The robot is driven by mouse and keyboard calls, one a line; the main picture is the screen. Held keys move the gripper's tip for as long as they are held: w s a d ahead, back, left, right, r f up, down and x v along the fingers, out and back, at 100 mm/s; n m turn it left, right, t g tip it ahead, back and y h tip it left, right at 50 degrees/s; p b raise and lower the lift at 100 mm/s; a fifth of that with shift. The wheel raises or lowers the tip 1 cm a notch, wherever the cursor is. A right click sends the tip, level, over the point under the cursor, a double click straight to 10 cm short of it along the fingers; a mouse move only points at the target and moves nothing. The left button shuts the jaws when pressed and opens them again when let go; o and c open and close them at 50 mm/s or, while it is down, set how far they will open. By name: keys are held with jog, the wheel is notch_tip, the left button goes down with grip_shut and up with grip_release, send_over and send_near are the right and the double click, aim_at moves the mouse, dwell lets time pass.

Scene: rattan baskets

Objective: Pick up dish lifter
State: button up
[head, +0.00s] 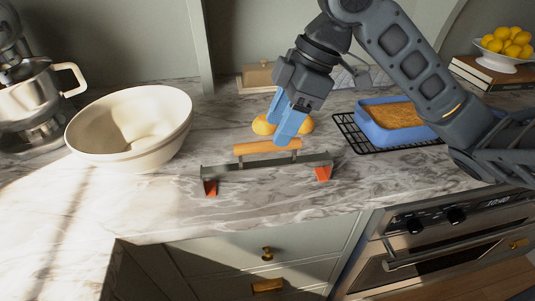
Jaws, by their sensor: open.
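The dish lifter (225,169) stands on the marble counter near its front edge. It has a grey metal bar, an orange handle (252,147) raised above the bar, and orange-red feet at both ends. My gripper (284,138) points down with its blue fingers at the right part of the handle and hides a bit of it. The gripper is open; the gap between the fingers is hard to see from here. I cannot tell whether the fingers touch the handle.
A large cream bowl (95,125) stands to the left, beside a stand mixer (25,95). Orange-yellow round items (262,126) lie behind the gripper. A blue baking dish (375,122) sits on a black rack (349,132) to the right. The counter in front of the lifter is clear.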

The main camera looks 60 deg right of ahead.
aim_at(264, 153)
jog(key=shift+p+x, duration=0.35)
jog(key=shift+x, duration=3.5)
jog(key=shift+w+f+b, duration=0.15)
jog(key=shift+f+b, duration=0.05)
jog(key=shift+b, duration=0.2)
jog(key=shift+c, duration=0.4)
grip_shut()
